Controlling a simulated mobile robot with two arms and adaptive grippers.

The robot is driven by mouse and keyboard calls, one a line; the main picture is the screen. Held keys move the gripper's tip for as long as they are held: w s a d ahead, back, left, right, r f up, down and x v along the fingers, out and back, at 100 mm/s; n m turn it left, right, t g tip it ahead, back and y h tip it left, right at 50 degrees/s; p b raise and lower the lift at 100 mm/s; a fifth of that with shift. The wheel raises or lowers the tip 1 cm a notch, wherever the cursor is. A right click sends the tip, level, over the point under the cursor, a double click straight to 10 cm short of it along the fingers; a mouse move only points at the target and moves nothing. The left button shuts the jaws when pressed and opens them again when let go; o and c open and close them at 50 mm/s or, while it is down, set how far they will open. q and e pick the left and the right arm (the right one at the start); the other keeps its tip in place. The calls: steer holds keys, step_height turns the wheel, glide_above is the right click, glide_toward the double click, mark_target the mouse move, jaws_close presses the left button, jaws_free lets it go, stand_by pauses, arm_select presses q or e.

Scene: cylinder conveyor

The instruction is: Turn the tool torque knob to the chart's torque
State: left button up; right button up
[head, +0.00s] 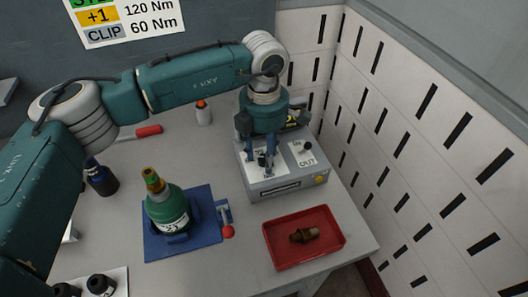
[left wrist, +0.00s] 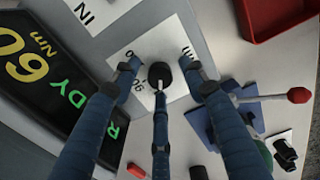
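The grey tool box (head: 285,185) stands at the back right of the table. Its black torque knob (left wrist: 160,73), with a white pointer, sits on a white dial plate with partly hidden numbers. My left gripper (head: 262,155) is over the dial, its three fingers spread around the knob. In the left wrist view (left wrist: 158,75) gaps show between the side fingers and the knob; whether the middle finger touches it, I cannot tell. The display (left wrist: 45,75) reads 60 Nm and partly READY. The wall chart (head: 125,20) shows +1 with 120 Nm and CLIP with 60 Nm. My right gripper is out of view.
A black IN/OUT knob (head: 307,146) sits beside the dial. A green bottle-like cylinder (head: 168,208) stands on a blue fixture (head: 155,246) with a red-knobbed lever. The slotted wall is close on the right.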

arm_select(q)
jaws_close()
steer(key=shift+f+m+b, duration=0.15)
steer(key=shift+m+b, duration=0.35)
steer(key=shift+b, duration=0.35)
steer(key=m+b, duration=0.4)
steer(key=shift+b, duration=0.3)
steer(key=m+b, duration=0.2)
steer(key=m, duration=0.1)
steer(key=shift+r+m+b, duration=0.2)
steer(key=shift+m+b, duration=0.55)
steer(key=shift+m, duration=1.05)
steer(key=shift+o, duration=0.3)
jaws_free()
